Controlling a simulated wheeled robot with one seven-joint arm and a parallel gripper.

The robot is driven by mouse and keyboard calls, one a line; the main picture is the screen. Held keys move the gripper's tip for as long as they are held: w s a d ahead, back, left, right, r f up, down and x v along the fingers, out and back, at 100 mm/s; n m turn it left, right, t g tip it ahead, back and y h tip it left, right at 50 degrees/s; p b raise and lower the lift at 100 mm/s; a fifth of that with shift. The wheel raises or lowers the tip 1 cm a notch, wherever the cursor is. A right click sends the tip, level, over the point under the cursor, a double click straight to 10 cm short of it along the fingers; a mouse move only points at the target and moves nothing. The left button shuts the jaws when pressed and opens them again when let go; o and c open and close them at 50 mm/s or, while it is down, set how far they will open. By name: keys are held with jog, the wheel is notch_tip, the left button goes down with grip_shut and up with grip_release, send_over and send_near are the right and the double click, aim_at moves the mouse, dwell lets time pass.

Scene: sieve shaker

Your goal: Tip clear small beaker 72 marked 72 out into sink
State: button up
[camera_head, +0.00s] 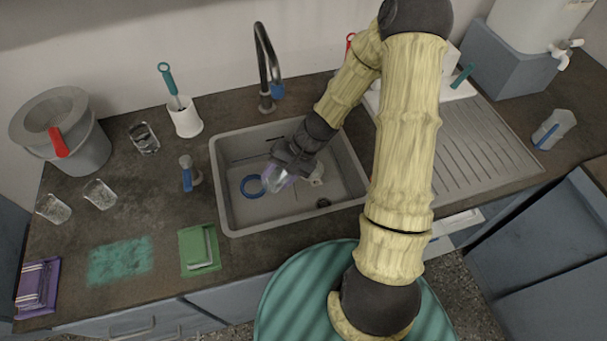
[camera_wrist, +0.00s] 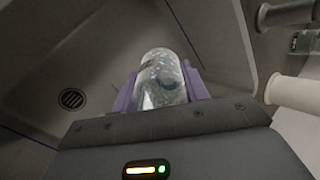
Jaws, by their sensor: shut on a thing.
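The clear small beaker (camera_wrist: 163,80) is between the purple fingers of my gripper (camera_wrist: 160,92) in the wrist view. In the head view my gripper (camera_head: 284,174) is shut on the beaker (camera_head: 274,178), over the sink basin (camera_head: 236,212). The beaker looks tilted, with its far end toward the lower left. The marking 72 cannot be read, and I cannot tell whether anything is inside. The sink drain (camera_head: 323,203) lies to the lower right of the gripper, and it also shows in the wrist view (camera_wrist: 71,99).
A blue ring (camera_head: 252,187) lies in the basin beside the beaker. The faucet (camera_head: 266,70) rises behind the sink. Several clear glasses (camera_head: 100,194) stand on the left counter. A white holder with a brush (camera_head: 185,118) is behind left. The ribbed drainboard (camera_head: 470,150) is right.

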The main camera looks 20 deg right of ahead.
jog(key=shift+d+r+y, duration=0.1)
jog(key=shift+d+y, duration=0.2)
jog(key=shift+d+r+y+b, duration=0.3)
jog(key=shift+y+b, duration=0.2)
jog(key=shift+y, duration=0.4)
dwell(0.7)
jog(key=shift+d+r+y+b, duration=0.1)
jog(key=shift+r+y+b, duration=0.25)
jog(key=shift+y, duration=0.5)
jog(key=shift+d+r+y+b, duration=0.15)
jog(key=shift+y+b, duration=0.35)
jog(key=shift+y, duration=0.3)
jog(key=shift+a+r+y+b, duration=0.1)
jog(key=shift+r+y+b, duration=0.25)
jog(key=shift+y, duration=0.5)
dwell(1.5)
jog(key=shift+d+r+y, duration=0.2)
jog(key=shift+d+y, duration=0.55)
jog(key=shift+y, duration=0.15)
dwell(0.5)
jog(key=shift+d+r+y, duration=0.1)
jog(key=shift+r+y, duration=0.4)
